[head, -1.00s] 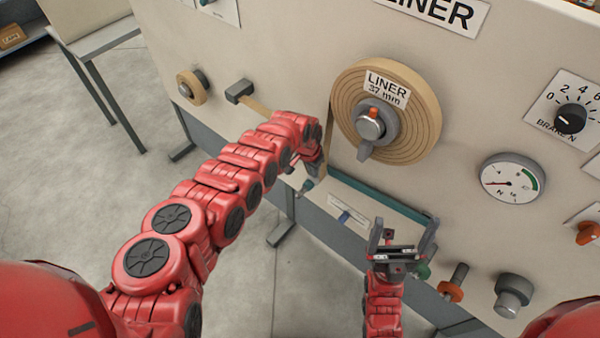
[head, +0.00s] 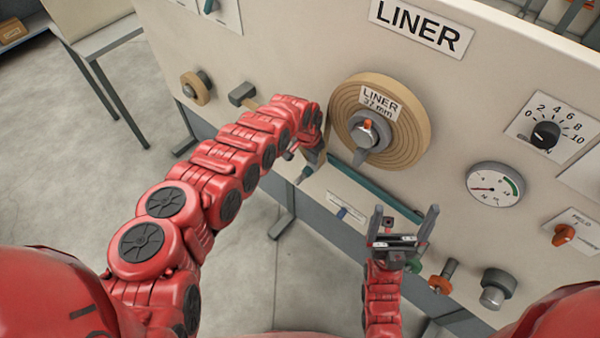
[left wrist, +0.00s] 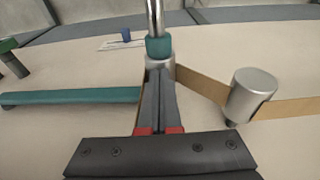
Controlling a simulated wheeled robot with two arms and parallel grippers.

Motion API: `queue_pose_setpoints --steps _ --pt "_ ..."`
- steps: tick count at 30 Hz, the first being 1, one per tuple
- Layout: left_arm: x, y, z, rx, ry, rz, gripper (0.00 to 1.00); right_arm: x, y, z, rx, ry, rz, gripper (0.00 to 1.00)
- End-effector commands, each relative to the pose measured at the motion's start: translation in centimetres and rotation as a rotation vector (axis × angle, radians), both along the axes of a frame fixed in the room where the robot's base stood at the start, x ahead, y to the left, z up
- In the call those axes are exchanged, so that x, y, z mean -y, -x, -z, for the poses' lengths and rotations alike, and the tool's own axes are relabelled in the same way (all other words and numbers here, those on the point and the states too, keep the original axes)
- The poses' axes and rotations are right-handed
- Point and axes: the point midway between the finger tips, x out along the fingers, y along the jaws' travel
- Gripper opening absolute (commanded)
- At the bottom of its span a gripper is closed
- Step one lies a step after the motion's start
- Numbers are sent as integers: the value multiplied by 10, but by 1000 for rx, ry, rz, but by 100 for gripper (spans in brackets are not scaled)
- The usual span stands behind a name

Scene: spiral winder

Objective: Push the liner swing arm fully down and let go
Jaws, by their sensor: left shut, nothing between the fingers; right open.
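The liner swing arm is a teal bar (head: 372,187) low on the panel, below the liner roll (head: 405,105). In the left wrist view the teal bar (left wrist: 70,97) runs in from the left towards my fingers, near a silver post with a teal collar (left wrist: 158,46). My left gripper (head: 304,173) is shut and empty at the bar's left end; its fingers (left wrist: 160,75) overlap the post's base. I cannot tell whether they touch it. My own arm hides part of this end in the head view. My right gripper (head: 403,222) is open and empty, in front of the bar's right end.
A tan web (left wrist: 200,82) passes a silver roller (left wrist: 252,95) beside my left fingers. An orange-ringed post (head: 443,278) and a grey knob (head: 497,288) stick out near my right gripper. A gauge (head: 495,184) and brake dial (head: 545,135) are further right. Open floor lies left.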

Motion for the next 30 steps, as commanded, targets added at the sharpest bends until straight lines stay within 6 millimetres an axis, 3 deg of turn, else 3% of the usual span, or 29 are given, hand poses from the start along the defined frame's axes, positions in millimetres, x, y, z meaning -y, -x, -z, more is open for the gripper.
queue_pose_setpoints --steps 18,30 --pt "1 0 -52 0 1 0 0 0 0 -43 0 0 0 100" --pt "0 0 -54 -1 1 0 0 0 0 -44 0 0 0 100"
